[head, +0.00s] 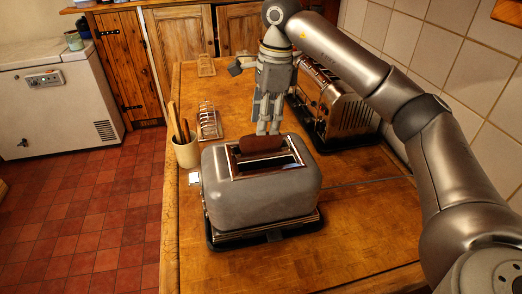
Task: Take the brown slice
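The brown slice (261,144) stands upright in the far slot of the grey toaster (262,196), with its top edge sticking out. The nearer slot looks empty and dark. My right gripper (269,128) points straight down, its fingertips showing just above and behind the slice in the head view. I cannot tell whether the fingertips touch the slice, nor how wide apart they are. The lower part of the slice is hidden inside the toaster. My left gripper is not in view.
A second, shiny toaster (349,112) stands behind to the right, near the tiled wall. A pot (187,152) with wooden utensils and a wire toast rack (208,122) stand left of the grey toaster. The wooden counter (350,235) is clear at the front right.

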